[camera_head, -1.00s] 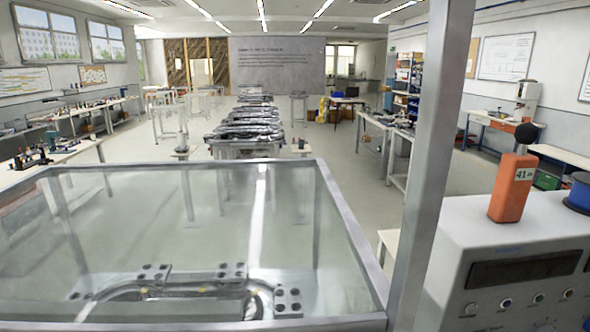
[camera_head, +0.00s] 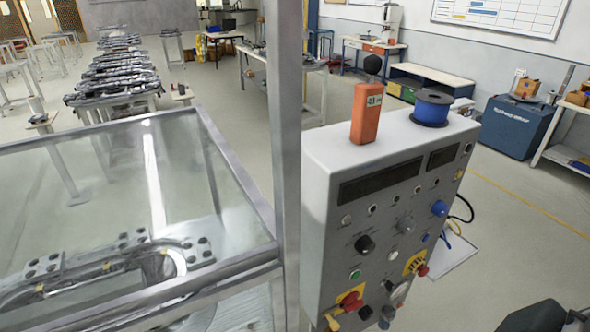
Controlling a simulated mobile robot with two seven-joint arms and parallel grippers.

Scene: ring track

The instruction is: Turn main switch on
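The grey control panel box (camera_head: 330,220) stands right of the metal post, its sloping front full of knobs, buttons and two dark displays. Two red-and-yellow switches sit low on it: one at the lower left (camera_head: 349,301), one at the right (camera_head: 421,269). I cannot tell from the labels which is the main switch. A green button (camera_head: 355,274), a black knob (camera_head: 365,244) and a blue knob (camera_head: 439,208) also show. Neither gripper's fingers are in view; a dark part at the bottom right corner may belong to my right arm.
An orange handheld device (camera_head: 366,112) and a blue spool (camera_head: 431,107) stand on top of the box. A metal post (camera_head: 286,150) and the glass-covered ring track (camera_head: 120,180) are to its left. Cables and a white sheet lie on the floor at right.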

